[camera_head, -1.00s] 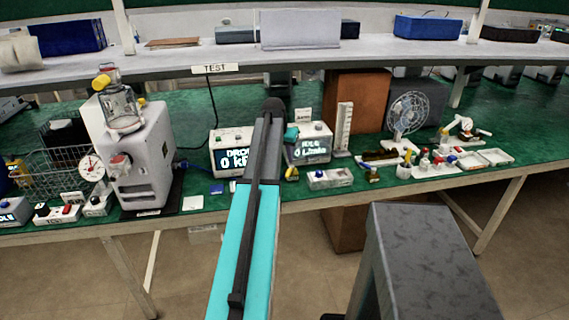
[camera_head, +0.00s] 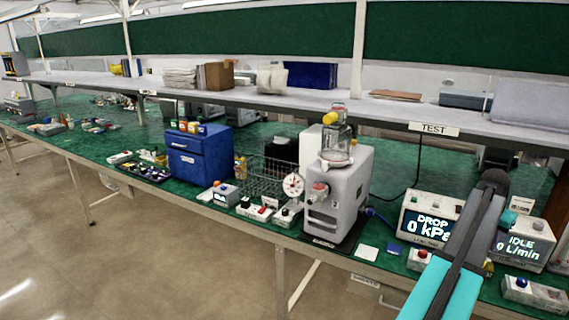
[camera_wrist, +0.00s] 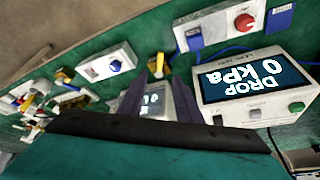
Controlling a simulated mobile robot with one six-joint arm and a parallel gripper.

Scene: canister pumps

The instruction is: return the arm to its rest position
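My arm, teal with a dark top bar (camera_head: 455,270), reaches in from the lower right of the head view over the bench (camera_head: 385,262). Its far end is between the DROP meter (camera_head: 428,222) and the IDLE meter (camera_head: 525,245). The head view does not show my fingers clearly. In the wrist view, my gripper (camera_wrist: 158,90) has two dark fingers apart with nothing held between them. The small IDLE display (camera_wrist: 153,102) shows beyond the gap. The DROP meter is to the right there (camera_wrist: 255,85), reading 0 kPa.
A grey canister pump (camera_head: 340,195) stands left of the DROP meter. Further left are a wire basket (camera_head: 262,183) and a blue drawer box (camera_head: 200,155). A raised shelf (camera_head: 385,110) runs behind. A small box with a blue button (camera_head: 535,293) sits at the front right.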

